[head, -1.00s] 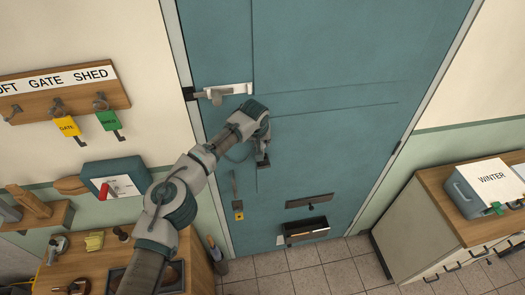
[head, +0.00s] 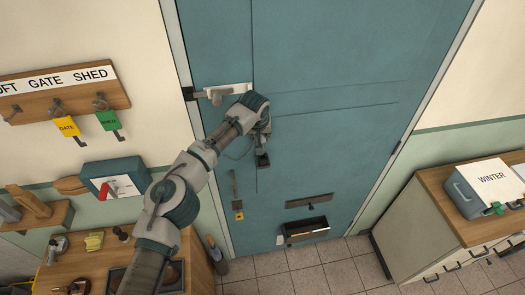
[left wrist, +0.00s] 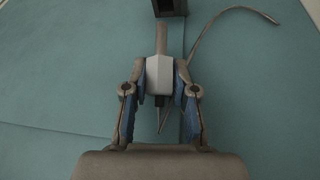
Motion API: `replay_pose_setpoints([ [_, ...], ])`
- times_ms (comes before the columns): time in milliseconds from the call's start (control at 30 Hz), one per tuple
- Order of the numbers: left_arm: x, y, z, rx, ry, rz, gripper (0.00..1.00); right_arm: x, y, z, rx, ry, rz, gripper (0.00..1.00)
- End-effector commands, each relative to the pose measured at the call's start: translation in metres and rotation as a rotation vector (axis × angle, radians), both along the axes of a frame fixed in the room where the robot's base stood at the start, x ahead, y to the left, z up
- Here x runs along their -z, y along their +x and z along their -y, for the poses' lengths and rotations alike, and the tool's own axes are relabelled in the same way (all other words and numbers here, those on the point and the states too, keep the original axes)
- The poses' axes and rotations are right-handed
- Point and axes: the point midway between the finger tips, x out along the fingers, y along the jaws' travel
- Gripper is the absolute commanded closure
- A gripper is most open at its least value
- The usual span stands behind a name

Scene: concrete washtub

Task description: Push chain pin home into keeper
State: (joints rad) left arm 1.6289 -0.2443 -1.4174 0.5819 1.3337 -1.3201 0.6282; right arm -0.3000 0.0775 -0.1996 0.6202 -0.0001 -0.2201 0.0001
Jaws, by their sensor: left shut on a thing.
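My left gripper (head: 263,144) is in front of the teal door (head: 330,60), at mid-height. In the left wrist view its two fingers (left wrist: 160,80) are shut on the pale, blocky grip of the chain pin (left wrist: 158,72). The pin's brownish shank (left wrist: 162,38) points up the picture to the dark keeper (left wrist: 170,7), which is cut by the top edge. The shank's tip is at or very near the keeper's lower edge; how deep it sits I cannot tell. A thin chain or cord (left wrist: 204,32) curves from beside the pin to the right. The keeper also shows in the head view (head: 262,161).
A pale bolt latch (head: 222,92) sits on the door above left of my gripper. A bench stands at lower left and a cabinet (head: 425,215) at right.

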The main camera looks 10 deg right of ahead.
Motion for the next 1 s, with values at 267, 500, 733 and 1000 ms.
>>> replay_pose_setpoints([
  [267, 0.008, 0.0, 0.0, -0.001, 0.0, 0.0, 1.0, 0.0, 0.0, 0.0, 0.0, 0.0, 0.0, 0.46],
  [500, 0.008, 0.0, 0.0, -0.001, 0.0, 0.0, 1.0, 0.0, 0.0, 0.0, 0.0, 0.0, 0.0, 0.46],
  [733, 0.01, 0.0, -0.012, 0.0, -0.001, -0.001, 1.0, 0.005, 0.0, 0.002, -0.001, -0.002, -0.001, 0.46],
  [1000, 0.009, -0.001, -0.03, -0.001, -0.001, -0.001, 1.0, 0.008, 0.0, 0.004, -0.002, -0.004, 0.0, 0.46],
])
